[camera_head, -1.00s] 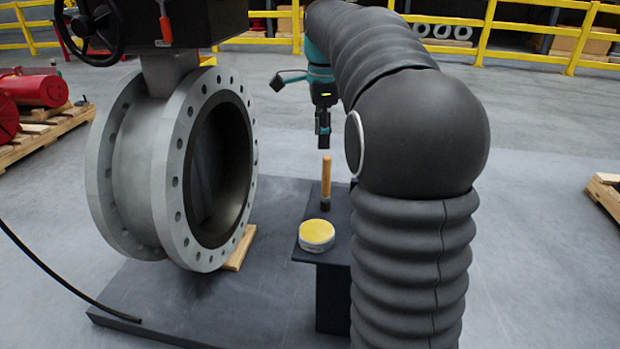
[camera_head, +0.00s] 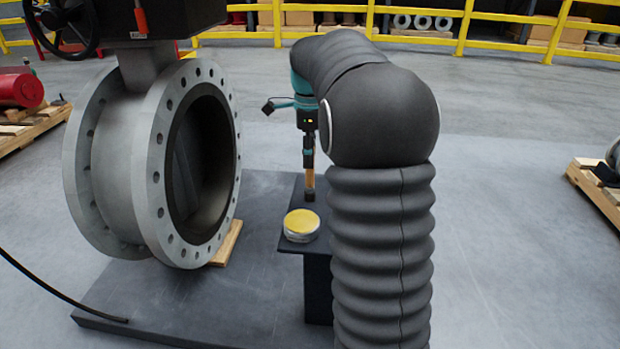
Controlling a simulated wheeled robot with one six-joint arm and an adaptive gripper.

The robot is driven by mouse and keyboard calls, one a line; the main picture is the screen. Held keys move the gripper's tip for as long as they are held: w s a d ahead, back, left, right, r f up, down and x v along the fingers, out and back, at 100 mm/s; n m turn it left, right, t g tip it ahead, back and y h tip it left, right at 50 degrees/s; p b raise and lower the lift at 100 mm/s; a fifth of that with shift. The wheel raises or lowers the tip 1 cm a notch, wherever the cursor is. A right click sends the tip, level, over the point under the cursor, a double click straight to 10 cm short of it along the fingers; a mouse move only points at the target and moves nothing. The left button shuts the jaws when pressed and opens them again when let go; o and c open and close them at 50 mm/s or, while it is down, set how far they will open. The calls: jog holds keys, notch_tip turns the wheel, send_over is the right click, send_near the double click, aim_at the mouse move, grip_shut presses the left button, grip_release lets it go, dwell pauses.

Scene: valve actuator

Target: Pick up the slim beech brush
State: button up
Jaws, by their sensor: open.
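The slim beech brush (camera_head: 310,181) stands upright on a small dark stand (camera_head: 290,246), its wooden handle up and its dark end down. My gripper (camera_head: 309,160) points down from above and is open, its fingers at the top of the handle. The upper end of the handle is hidden by the fingers. I cannot tell whether they touch the wood.
A round tin with a yellow top (camera_head: 301,225) sits on the stand in front of the brush. A large grey flanged valve (camera_head: 150,160) stands to the left on a dark base plate (camera_head: 190,300). My arm covers the stand's right side. Yellow railings (camera_head: 420,32) run behind.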

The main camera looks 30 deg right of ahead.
aim_at(310, 186)
notch_tip(310, 186, down, 5)
jog(key=shift+s+r, duration=0.1)
jog(key=shift+s, duration=0.05)
grip_shut()
